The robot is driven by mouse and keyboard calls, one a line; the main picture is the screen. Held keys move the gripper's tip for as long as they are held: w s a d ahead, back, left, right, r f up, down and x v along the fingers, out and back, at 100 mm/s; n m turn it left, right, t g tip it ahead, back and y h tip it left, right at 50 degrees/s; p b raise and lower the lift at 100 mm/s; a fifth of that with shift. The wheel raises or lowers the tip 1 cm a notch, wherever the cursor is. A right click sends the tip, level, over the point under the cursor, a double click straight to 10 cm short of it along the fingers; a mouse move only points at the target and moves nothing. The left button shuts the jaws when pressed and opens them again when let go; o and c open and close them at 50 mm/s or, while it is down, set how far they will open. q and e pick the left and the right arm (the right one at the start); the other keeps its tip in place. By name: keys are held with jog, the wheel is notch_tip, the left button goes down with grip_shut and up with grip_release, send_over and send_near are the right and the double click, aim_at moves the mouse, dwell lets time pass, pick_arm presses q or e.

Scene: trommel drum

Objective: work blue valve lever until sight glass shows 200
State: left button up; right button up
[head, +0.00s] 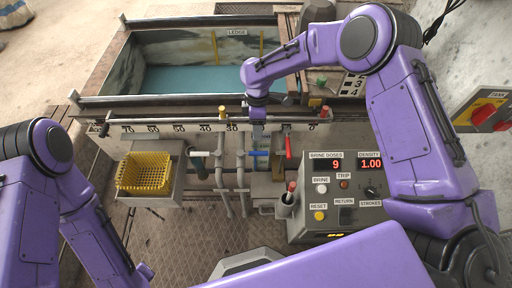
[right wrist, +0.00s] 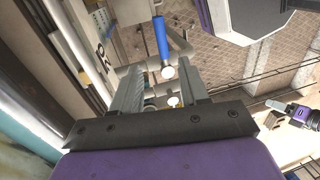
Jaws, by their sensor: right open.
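The blue valve lever (head: 258,153) sits on the pipework below the tank's front rail; in the right wrist view the blue lever (right wrist: 162,38) stands beyond the fingertips, roughly between them. My right gripper (head: 259,129) points down just above the lever in the head view. Its two grey fingers (right wrist: 158,80) are apart with nothing held between them, and I cannot see contact with the lever. I cannot pick out the sight glass or its reading. My left arm is at the lower left; a small purple-and-black part (right wrist: 290,110) in the right wrist view may be its gripper.
A control box (head: 329,222) shows 9 brine doses and density 1.00. A yellow basket (head: 145,173) stands left. The tank (head: 104,68) holds blue-green liquid.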

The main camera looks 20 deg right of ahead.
aim_at(257, 152)
jog(key=f, duration=0.3)
jog(key=s+f, duration=0.1)
jog(key=f, duration=0.2)
jog(key=s+f, duration=0.1)
jog(key=f, duration=0.2)
jog(key=shift+a+f, duration=0.1)
jog(key=shift+a, duration=0.25)
grip_shut()
